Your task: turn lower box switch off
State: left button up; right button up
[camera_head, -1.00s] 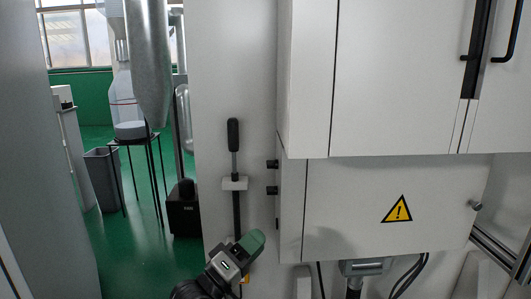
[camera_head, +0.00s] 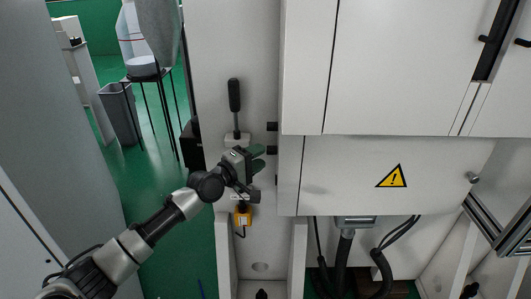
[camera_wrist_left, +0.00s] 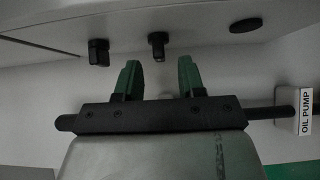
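In the head view, two small black switch knobs, the upper (camera_head: 272,126) and the lower (camera_head: 272,150), stick out from the left side of the cabinet. My left gripper (camera_head: 258,157) has green fingertips beside the lower knob; contact cannot be told there. In the left wrist view, the gripper (camera_wrist_left: 159,77) is open, its fingers apart with nothing between them. One black knob (camera_wrist_left: 158,45) stands beyond the gap between the fingertips, and another knob (camera_wrist_left: 98,52) lies to its left. My right gripper is not in view.
A black-handled lever (camera_head: 234,95) stands on the wall panel behind the gripper. A bracket labelled OIL PUMP (camera_wrist_left: 305,112) is right of the fingers in the wrist view. The lower box (camera_head: 340,185) carries a warning triangle. Black cables (camera_head: 382,265) hang below it.

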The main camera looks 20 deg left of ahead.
aim_at(270, 150)
pick_arm(q)
jog(key=shift+x, duration=1.55)
